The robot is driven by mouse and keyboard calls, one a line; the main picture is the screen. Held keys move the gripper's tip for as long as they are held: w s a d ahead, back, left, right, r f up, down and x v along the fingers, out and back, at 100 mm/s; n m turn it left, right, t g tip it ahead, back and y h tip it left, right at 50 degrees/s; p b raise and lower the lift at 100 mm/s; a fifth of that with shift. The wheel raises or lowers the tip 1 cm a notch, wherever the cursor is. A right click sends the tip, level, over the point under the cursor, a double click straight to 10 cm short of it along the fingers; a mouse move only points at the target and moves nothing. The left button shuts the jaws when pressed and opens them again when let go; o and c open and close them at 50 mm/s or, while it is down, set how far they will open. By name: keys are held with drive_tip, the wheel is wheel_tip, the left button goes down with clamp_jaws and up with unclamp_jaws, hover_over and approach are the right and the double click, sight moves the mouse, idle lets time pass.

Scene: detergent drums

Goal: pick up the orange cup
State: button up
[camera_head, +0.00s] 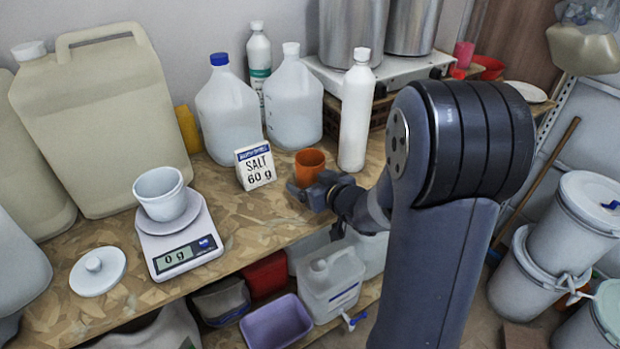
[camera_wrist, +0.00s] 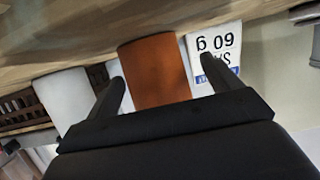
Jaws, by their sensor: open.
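The orange cup (camera_head: 309,165) stands upright on the wooden bench, to the right of the salt sign, in the head view. My gripper (camera_head: 308,192) is right at the near side of the cup, low over the bench. In the wrist view, which is upside down, the orange cup (camera_wrist: 156,72) lies between my two open fingers (camera_wrist: 165,80), one to each side. The jaws are open and not closed on it. Whether a finger touches the cup cannot be told.
The salt sign (camera_head: 255,166) stands close to the cup's left. A white bottle (camera_head: 355,112) stands to its right, and jugs (camera_head: 293,100) stand behind. The bench's front edge lies just before the gripper.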

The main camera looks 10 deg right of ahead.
drive_tip(key=shift+w+a+f, duration=0.2)
drive_tip(key=shift+w, duration=0.35)
drive_tip(key=shift+c, duration=0.4)
drive_tip(key=c, duration=1)
